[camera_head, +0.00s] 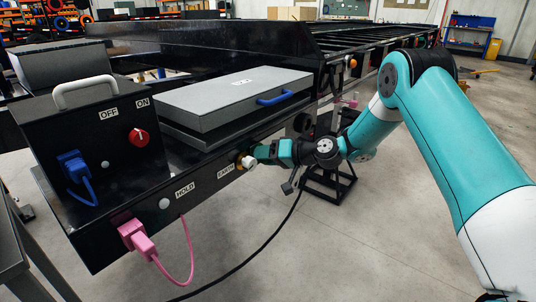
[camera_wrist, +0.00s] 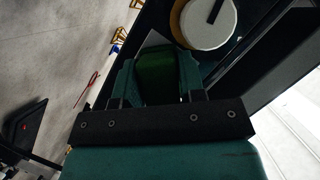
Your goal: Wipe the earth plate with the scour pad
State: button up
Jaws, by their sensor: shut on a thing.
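My gripper (camera_head: 268,153) is at the front face of the black trailer frame, next to the EARTH label (camera_head: 226,171). In the wrist view its two teal fingers (camera_wrist: 157,72) are shut on the dark green scour pad (camera_wrist: 158,80). A small grey, shiny patch (camera_wrist: 156,39) shows just beyond the pad's far edge; it may be the earth plate. I cannot tell whether the pad touches it. A white round knob with a tan ring (camera_wrist: 207,24) is beside the fingertips; it also shows in the head view (camera_head: 249,162). The pad is not clear in the head view.
A control box (camera_head: 95,135) with a red switch (camera_head: 139,137) and blue plug (camera_head: 75,167) stands left. A pink plug (camera_head: 135,236) trails a cable below HOLD. A grey case (camera_head: 235,100) lies on the frame. A black cable (camera_head: 250,258) hangs below my gripper. The floor in front is open.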

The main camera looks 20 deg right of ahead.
jog(key=shift+s+d+b, duration=0.1)
jog(key=shift+s+d, duration=0.5)
jog(key=shift+s, duration=0.2)
jog(key=shift+s+d+b, duration=0.1)
jog(key=shift+s+d, duration=0.45)
jog(key=shift+s, duration=0.3)
jog(key=shift+s+d+b, duration=0.1)
jog(key=shift+s+d, duration=0.5)
jog(key=shift+s, duration=0.2)
jog(key=shift+s+d, duration=0.9)
jog(key=shift+s, duration=0.3)
